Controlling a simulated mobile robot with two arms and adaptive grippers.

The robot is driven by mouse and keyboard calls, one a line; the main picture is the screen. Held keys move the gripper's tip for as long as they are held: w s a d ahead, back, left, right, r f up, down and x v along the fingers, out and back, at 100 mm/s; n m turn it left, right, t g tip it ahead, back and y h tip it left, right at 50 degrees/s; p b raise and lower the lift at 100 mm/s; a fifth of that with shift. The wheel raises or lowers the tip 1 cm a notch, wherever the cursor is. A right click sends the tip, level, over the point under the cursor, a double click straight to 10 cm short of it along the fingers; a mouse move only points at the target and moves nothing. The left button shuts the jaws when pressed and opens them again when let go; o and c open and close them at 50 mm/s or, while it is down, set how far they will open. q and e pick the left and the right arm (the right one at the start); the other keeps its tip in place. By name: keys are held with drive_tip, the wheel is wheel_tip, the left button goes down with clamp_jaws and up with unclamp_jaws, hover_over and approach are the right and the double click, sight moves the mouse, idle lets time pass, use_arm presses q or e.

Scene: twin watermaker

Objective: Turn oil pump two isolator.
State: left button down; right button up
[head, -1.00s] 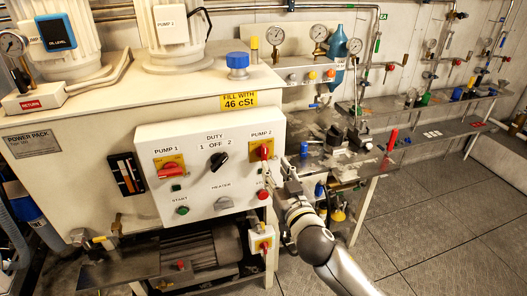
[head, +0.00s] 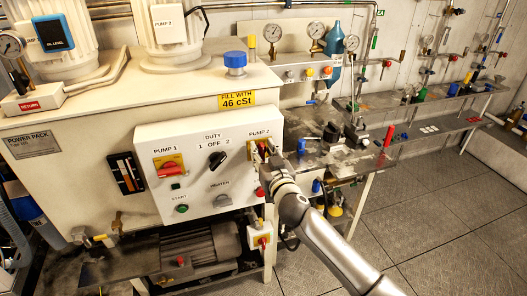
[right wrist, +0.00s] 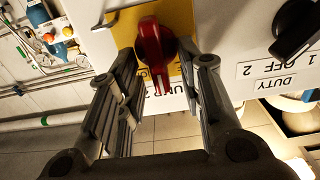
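The pump 2 isolator is a red rotary knob on a yellow plate at the upper right of the white control panel (head: 213,172). In the right wrist view the red knob (right wrist: 154,45) points up and down the picture. My right gripper (right wrist: 157,68) is open, with one finger on each side of the knob and gaps showing beside it. In the head view my right gripper (head: 264,153) is at the panel and mostly hides the knob. The yellow plate (right wrist: 181,20) shows behind the fingers. My left gripper is not in view.
The pump 1 isolator (head: 169,165) is at the panel's left. The black duty selector (head: 218,160) sits between the isolators and shows in the wrist view (right wrist: 296,27). A bench (head: 325,155) with valves stands to the right. Open floor (head: 440,220) lies at right.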

clamp_jaws()
idle(0.4)
drive_tip(key=n, duration=0.4)
drive_tip(key=shift+s+a+f, duration=0.1)
drive_tip(key=shift+a, duration=0.2)
drive_tip(key=n, duration=0.3)
drive_tip(key=shift+a+f+n+b, duration=0.1)
drive_tip(key=shift+a+n+b, duration=0.15)
drive_tip(key=shift+n+b, duration=0.05)
drive_tip(key=n, duration=0.3)
drive_tip(key=f+n, duration=0.1)
drive_tip(key=n, duration=0.6)
drive_tip(key=shift+s+a+f, duration=0.15)
drive_tip(key=shift+a+f, duration=0.1)
drive_tip(key=shift+a, duration=0.05)
drive_tip(key=shift+n, duration=0.3)
